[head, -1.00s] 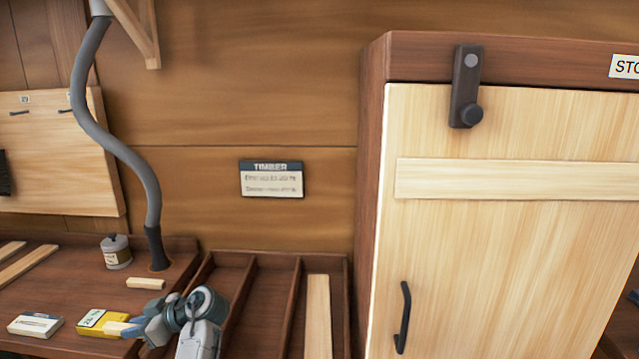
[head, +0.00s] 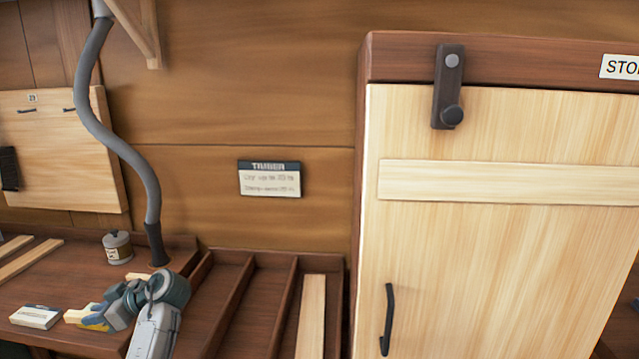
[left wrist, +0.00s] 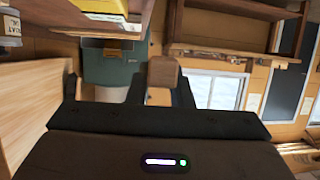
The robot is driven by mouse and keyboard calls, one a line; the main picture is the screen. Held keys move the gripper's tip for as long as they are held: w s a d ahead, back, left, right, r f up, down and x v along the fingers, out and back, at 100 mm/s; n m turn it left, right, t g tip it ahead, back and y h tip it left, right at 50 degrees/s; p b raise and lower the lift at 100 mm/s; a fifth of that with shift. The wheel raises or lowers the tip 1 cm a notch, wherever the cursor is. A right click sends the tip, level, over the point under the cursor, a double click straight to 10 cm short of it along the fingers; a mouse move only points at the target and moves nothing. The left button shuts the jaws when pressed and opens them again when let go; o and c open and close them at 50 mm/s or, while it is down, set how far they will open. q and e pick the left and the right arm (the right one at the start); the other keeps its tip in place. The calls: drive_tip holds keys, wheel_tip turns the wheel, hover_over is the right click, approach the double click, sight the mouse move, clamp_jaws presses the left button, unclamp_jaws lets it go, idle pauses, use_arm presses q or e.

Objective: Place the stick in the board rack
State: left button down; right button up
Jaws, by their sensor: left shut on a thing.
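My left gripper (head: 94,318) is over the bench at the lower left of the head view. It is shut on the stick (head: 76,316), whose pale wooden end sticks out to the left of the fingers. In the left wrist view the stick's end (left wrist: 163,74) shows between the dark fingers; much of it is hidden. The board rack (head: 238,258) is right of the gripper, with slanted dividers between open bays. One pale board (head: 312,315) lies in its right bay. My right gripper is not in view.
A white box (head: 36,317) and a lidded tin (head: 117,247) stand on the bench (head: 55,288). A small wood block (head: 136,277) is partly behind my arm. A grey hose (head: 85,95) hangs behind. A tall cupboard (head: 480,270) borders the rack on the right.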

use_arm(q)
drive_tip(key=s+a+r+n+g, duration=0.1)
drive_tip(key=s+a+r+g, duration=0.1)
drive_tip(key=s+a+r, duration=0.5)
drive_tip(key=s+a+r+n+g, duration=0.1)
drive_tip(key=a+r+n, duration=0.1)
drive_tip(key=a+r, duration=0.65)
drive_tip(key=w+d+f+m+t+h, duration=0.2)
drive_tip(key=d+f+m+t+h, duration=0.2)
drive_tip(key=d+f+m+t, duration=0.4)
drive_tip(key=w+d+f+m+t+h, duration=0.3)
drive_tip(key=d+f+m+t+h, duration=0.15)
drive_tip(key=d+m+t, duration=0.4)
drive_tip(key=s+d+f+m+h, duration=0.1)
drive_tip(key=d+f+m+h, duration=0.1)
drive_tip(key=d, duration=1.2)
drive_tip(key=s+d+f+m+h, duration=0.1)
drive_tip(key=d+f+m+h, duration=0.2)
drive_tip(key=d, duration=1.1)
drive_tip(key=shift+s+d+f+t, duration=0.15)
drive_tip(key=shift+s+f+t, duration=0.3)
drive_tip(key=shift+f, duration=0.2)
